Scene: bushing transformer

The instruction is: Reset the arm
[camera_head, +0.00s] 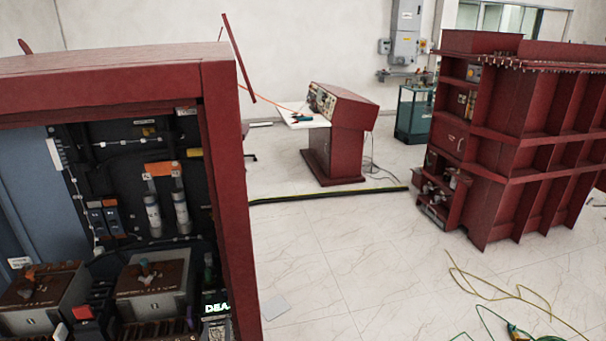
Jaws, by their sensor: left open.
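I cannot make out either of my grippers or arms in the head view. A dark red cabinet (228,200) stands close at the left, its front open. Inside it are two grey blocks with brown tops, one at the lower left (38,305) and one to its right (150,295). Two pale cylinders (166,212) stand upright on the black back panel, below orange labels. A black part with a red cap (88,315) sits between the blocks. Glowing lettering (215,308) shows at the lower right inside.
A red console (340,140) with a white side table (303,121) stands at the back centre. A large red ribbed tank (510,150) stands at the right. Yellow and green cables (500,295) lie at the lower right. Tiled floor (350,250) between is mostly clear.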

